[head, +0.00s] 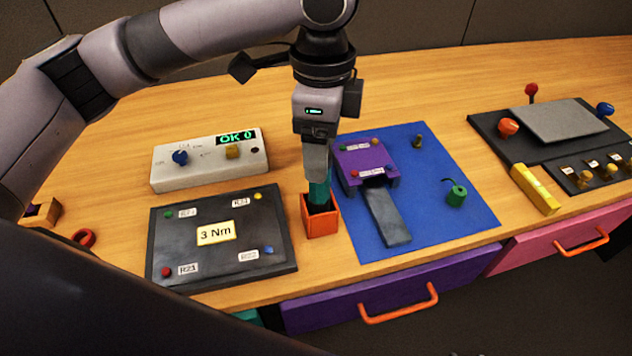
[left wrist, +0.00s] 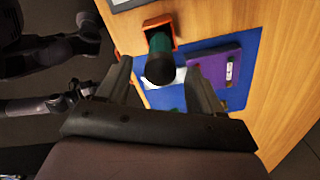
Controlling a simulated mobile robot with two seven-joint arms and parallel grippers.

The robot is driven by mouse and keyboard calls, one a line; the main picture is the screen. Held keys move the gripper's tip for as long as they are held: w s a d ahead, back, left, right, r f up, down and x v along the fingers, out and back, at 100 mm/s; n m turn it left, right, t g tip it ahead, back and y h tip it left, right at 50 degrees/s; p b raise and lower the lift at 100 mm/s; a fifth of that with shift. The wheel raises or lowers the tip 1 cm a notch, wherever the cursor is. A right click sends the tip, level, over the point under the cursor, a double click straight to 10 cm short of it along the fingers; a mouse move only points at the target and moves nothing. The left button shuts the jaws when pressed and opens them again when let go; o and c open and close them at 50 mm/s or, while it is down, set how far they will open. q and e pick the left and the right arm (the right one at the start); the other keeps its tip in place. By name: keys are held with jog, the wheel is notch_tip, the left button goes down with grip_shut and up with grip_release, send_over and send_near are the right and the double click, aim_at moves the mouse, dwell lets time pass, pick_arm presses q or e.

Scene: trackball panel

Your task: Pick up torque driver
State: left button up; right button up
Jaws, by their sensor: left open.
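The torque driver (head: 318,193) has a teal body and stands in an orange square holder (head: 322,225) near the table's front edge. In the left wrist view the driver (left wrist: 160,45) shows its round black end towards the camera, with the holder (left wrist: 158,22) behind it. My left gripper (head: 316,170) points down directly over the driver and hides its upper part. In the left wrist view the fingers of my left gripper (left wrist: 162,78) are spread apart, with the driver's black end in line with the gap. I cannot see finger contact.
Left of the holder lies a dark "3 Nm" panel (head: 225,260), with a white box (head: 205,178) reading OK behind it. Right of it is a blue mat (head: 450,225) with a purple fixture (head: 365,150). Orange-handled drawers (head: 350,300) are below the front edge.

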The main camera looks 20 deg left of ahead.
aim_at(319, 191)
pick_arm(q)
notch_tip(319, 191, down, 5)
jog(key=shift+a+f, duration=0.1)
jog(key=shift+f, duration=0.1)
jog(key=c, duration=1.1)
jog(key=shift+r, duration=0.15)
